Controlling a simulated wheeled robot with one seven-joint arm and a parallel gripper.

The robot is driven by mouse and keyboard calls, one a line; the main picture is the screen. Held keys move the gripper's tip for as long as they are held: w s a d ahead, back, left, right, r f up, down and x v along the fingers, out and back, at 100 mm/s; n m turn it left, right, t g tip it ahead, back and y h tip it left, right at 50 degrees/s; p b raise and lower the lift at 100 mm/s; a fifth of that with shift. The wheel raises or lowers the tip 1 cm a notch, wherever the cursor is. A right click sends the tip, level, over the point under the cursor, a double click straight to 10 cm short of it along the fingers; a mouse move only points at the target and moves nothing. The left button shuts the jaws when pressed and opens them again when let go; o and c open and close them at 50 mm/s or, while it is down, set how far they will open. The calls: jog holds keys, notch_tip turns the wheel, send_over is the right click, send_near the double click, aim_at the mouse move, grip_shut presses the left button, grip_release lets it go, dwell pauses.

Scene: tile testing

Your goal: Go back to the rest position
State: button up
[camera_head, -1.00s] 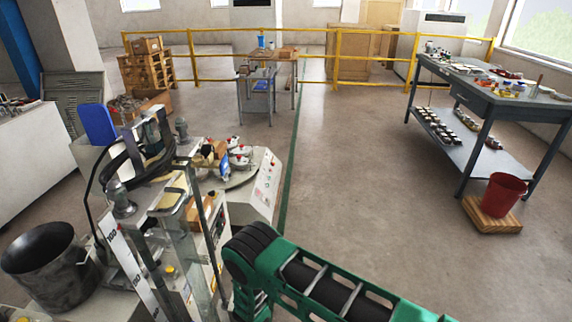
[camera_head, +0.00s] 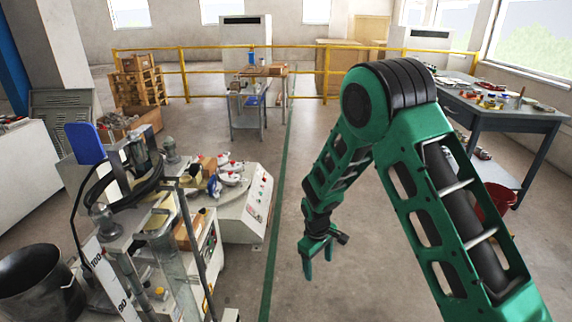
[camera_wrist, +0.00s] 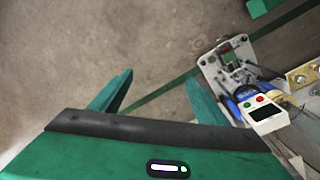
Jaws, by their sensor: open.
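My gripper (camera_head: 318,258) is green and hangs below my raised, folded green arm, over the open floor in the middle of the head view. It points down, and its fingers hold nothing. In the wrist view the two green fingers of my gripper (camera_wrist: 162,95) stand wide apart. Between and beyond them lie bare floor and a green floor line.
A testing machine with a glass column (camera_head: 165,245) stands at left, beside a white control cabinet (camera_head: 245,205). A black bucket (camera_head: 38,280) is at lower left. A dark worktable (camera_head: 510,118) and a red bucket (camera_head: 497,200) are at right. A yellow railing (camera_head: 185,75) crosses the back.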

jog(key=s+d+r+m, duration=0.4)
jog(key=s+d+r, duration=0.1)
jog(key=d+r, duration=0.6)
jog(key=s+d+r+m, duration=0.4)
jog(key=s+d+r, duration=0.2)
jog(key=d+r, duration=0.5)
jog(key=s+d+r+m, duration=0.2)
jog(key=s, duration=0.6)
jog(key=s+d+r+m, duration=0.2)
jog(key=s+d+r, duration=0.1)
jog(key=s, duration=0.5)
jog(key=s+d+r+m+y, duration=0.1)
jog(key=s+d+r+m, duration=0.1)
jog(key=s, duration=0.6)
jog(key=shift+d+r+m+g, duration=0.15)
jog(key=shift+r+m+g, duration=0.15)
jog(key=shift+r+m, duration=0.2)
